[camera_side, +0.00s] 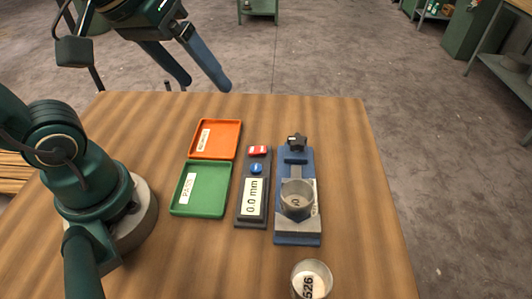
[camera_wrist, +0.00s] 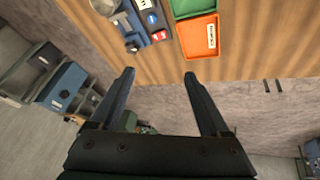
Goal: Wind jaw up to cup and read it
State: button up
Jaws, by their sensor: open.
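A metal cup (camera_side: 297,199) sits in the grey block of a blue measuring fixture (camera_side: 297,239) in the side view. A dark knob (camera_side: 296,142) is at the fixture's far end, with a grey slide (camera_side: 295,173) between it and the cup; I cannot tell whether the jaw touches the cup. The readout (camera_side: 254,197) beside it shows 0.0 mm. My gripper (camera_side: 206,85) is open and empty, raised beyond the table's far edge, away from the fixture. In the wrist view, the open gripper (camera_wrist: 160,74) has the fixture (camera_wrist: 131,26) ahead and left, partly cut off.
The readout box has a blue button (camera_side: 257,168) and a red button (camera_side: 258,150). A green PASS tray (camera_side: 213,191) and an orange labelled tray (camera_side: 224,140) lie left of it. Another cup (camera_side: 311,277), marked 526, stands near the front. The table's right strip is clear.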

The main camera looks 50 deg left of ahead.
jog(key=w+d+r+n+g, duration=0.1)
jog(key=w+r+n, duration=0.15)
jog(key=w, duration=0.35)
jog(key=n+g, duration=0.2)
jog(key=g, duration=0.2)
send_over(297, 139)
notch_tip(297, 139, down, 13)
jog(key=shift+w+r, duration=0.1)
jog(key=shift+r, duration=0.05)
jog(key=shift+f, duration=2.85)
